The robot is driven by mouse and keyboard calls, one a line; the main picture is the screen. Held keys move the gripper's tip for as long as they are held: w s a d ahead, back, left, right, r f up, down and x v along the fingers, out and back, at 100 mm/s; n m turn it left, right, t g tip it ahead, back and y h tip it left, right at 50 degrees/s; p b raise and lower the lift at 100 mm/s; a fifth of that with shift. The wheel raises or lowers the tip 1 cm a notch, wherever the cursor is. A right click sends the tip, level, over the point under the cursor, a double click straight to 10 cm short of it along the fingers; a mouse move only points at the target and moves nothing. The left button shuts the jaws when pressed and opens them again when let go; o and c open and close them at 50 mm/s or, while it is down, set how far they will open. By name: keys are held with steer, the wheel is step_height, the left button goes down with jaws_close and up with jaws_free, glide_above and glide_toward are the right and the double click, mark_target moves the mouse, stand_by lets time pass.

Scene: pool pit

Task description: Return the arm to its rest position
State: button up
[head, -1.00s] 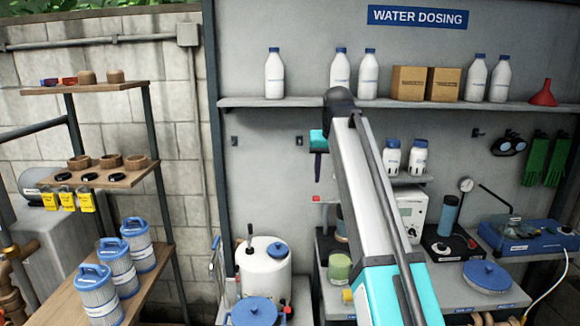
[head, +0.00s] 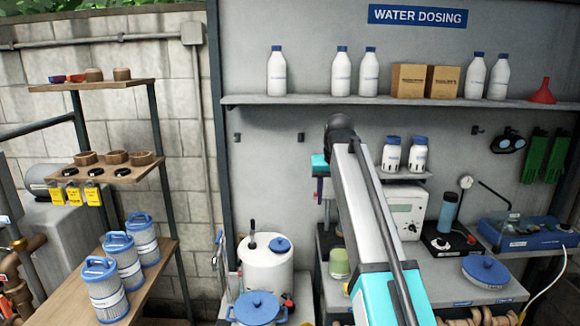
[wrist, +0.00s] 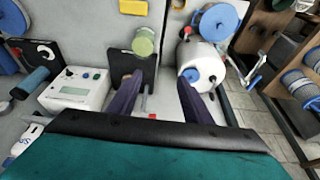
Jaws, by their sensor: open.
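My arm reaches up through the middle of the head view, with its elbow in front of the grey back panel. My gripper (head: 318,188) is partly hidden behind the arm there; its teal body and a dark finger show at the elbow's left. In the wrist view, the two dark purple fingers of my gripper (wrist: 157,86) stand well apart with nothing held between them. Past them in that view are the white tank (wrist: 200,58) and the green-lidded jar (wrist: 145,42). The fingers appear clear of both, though their exact distance cannot be told.
A long shelf (head: 300,101) with bottles and boxes crosses above my elbow. Below are a counter with a white instrument (head: 405,208), the white tank (head: 266,268) and a blue-lidded pot (head: 257,308). Wooden shelves with filter cartridges (head: 104,290) stand at left.

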steer(key=s+d+f+g+b, duration=0.1)
steer(key=s+f, duration=0.4)
steer(key=f, duration=1.1)
steer(key=s+d+f+g+b, duration=0.15)
steer(key=s+f, duration=0.35)
steer(key=f, duration=1.1)
steer(key=s+f+g+b, duration=0.2)
steer(key=s+f, duration=0.3)
steer(key=f, duration=1.1)
steer(key=s+d+f+g+b, duration=0.1)
steer(key=s+f+g+b, duration=0.15)
steer(key=s+f, duration=1.6)
steer(key=s+f+g+b, duration=0.1)
steer(key=s+f, duration=0.5)
steer(key=s, duration=0.4)
steer(key=s+f+g+b, duration=0.1)
steer(key=s+f, duration=0.4)
steer(key=s, duration=0.5)
steer(key=shift+s+d+f+g, duration=0.3)
steer(key=shift+s+d+f, duration=0.05)
steer(key=shift+s+f, duration=0.05)
steer(key=c, duration=0.4)
steer(key=shift+o, duration=0.2)
